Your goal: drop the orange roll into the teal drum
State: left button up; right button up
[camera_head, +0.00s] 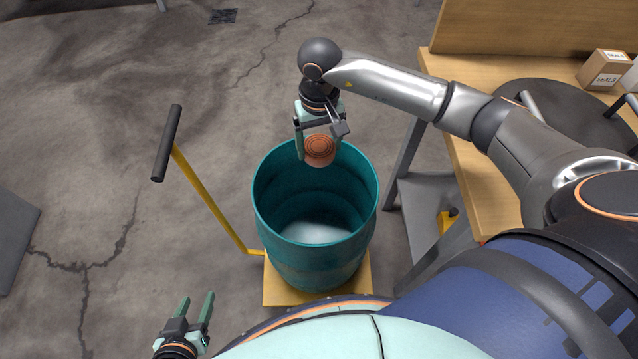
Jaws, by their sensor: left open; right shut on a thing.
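The teal drum (316,262) stands upright with its top open, and its pale bottom shows inside. The orange roll (319,149) is held by my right gripper (319,146) at the drum's far rim, where it overlaps the rim in the picture. The roll's spiral end faces the camera. I cannot tell its exact height over the rim. My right arm comes in from the right, and its gripper is shut on the roll. My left gripper (199,312) is at the bottom left, open and empty, away from the drum.
The drum stands on a yellow trolley (284,290) with a yellow pole and a dark handle (167,143) to the left. A wooden workbench (490,190) is on the right, with small boxes (604,69) labelled SEALS and a dark round lid (565,110). The concrete floor at left is mostly clear.

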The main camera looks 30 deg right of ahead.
jog(key=shift+w+d+f, duration=0.1)
jog(key=shift+w+f, duration=0.15)
jog(key=shift+f, duration=0.25)
jog(key=shift+f+b, duration=0.45)
jog(key=shift+b, duration=0.05)
jog(key=shift+f, duration=0.4)
notch_tip(320, 180, down, 4)
jog(key=b, duration=0.2)
jog(key=shift+b, duration=0.3)
jog(key=o, duration=1.3)
jog(key=shift+c, duration=0.2)
